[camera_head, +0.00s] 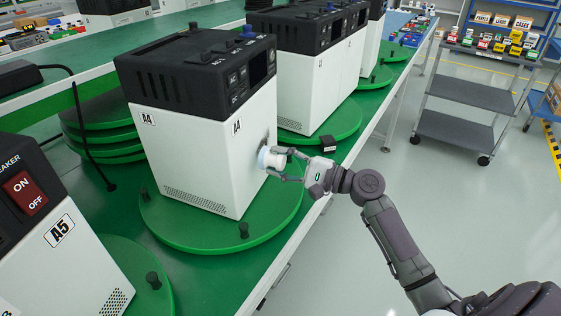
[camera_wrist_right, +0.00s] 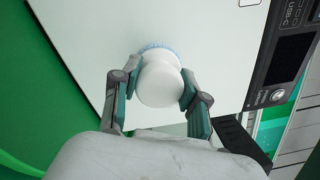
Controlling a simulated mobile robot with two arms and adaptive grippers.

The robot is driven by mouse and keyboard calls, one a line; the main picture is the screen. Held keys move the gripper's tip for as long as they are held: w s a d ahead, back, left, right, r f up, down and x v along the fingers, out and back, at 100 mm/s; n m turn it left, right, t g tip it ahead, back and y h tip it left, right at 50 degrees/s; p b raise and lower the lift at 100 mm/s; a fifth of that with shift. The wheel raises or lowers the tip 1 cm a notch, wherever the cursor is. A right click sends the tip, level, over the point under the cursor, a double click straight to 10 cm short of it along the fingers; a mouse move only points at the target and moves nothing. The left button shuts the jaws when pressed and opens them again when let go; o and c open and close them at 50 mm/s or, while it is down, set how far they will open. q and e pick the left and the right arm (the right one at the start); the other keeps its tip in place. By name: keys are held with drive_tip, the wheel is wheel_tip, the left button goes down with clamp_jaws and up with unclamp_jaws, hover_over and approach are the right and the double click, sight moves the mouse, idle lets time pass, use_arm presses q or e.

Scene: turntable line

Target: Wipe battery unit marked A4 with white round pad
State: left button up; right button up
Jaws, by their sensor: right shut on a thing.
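The battery unit marked A4 (camera_head: 205,150) is a white box with a black top, standing on a green turntable (camera_head: 215,243). Its A4 labels show on two faces. My right gripper (camera_head: 285,167) is shut on the white round pad (camera_head: 270,158) at the unit's right-hand side face. In the right wrist view, the gripper (camera_wrist_right: 158,92) holds the pad's rounded white body (camera_wrist_right: 160,80), and its bluish rim is against or very near the white panel (camera_wrist_right: 85,50). A dark smudge shows on the panel beside the pad in the head view. My left gripper is out of view.
Unit A5 (camera_head: 60,250) stands on its own turntable at the front left. More units (camera_head: 310,85) stand behind A4. A grey cart (camera_head: 470,95) stands at the right, with clear floor beside the table.

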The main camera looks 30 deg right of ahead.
drive_tip(key=shift+x, duration=1)
idle(0.3)
drive_tip(key=shift+w+d+f+b, duration=0.1)
drive_tip(key=shift+w+d+b, duration=0.45)
drive_tip(key=shift+d, duration=0.2)
drive_tip(key=shift+w+d+b, duration=0.4)
drive_tip(key=shift+w+d, duration=0.25)
drive_tip(key=shift+d, duration=0.1)
drive_tip(key=shift+w+d+b, duration=0.75)
drive_tip(key=shift+w+d, duration=0.2)
drive_tip(key=shift+d, duration=0.05)
drive_tip(key=shift+w+d, duration=0.1)
drive_tip(key=shift+w+d+b, duration=0.65)
drive_tip(key=shift+d+b, duration=0.15)
drive_tip(key=shift+w+d, duration=0.4)
drive_tip(key=shift+s+a+p, duration=0.6)
drive_tip(key=shift+a+p, duration=0.1)
drive_tip(key=shift+s+a+p, duration=0.5)
drive_tip(key=shift+s+a, duration=0.1)
drive_tip(key=shift+a, duration=0.15)
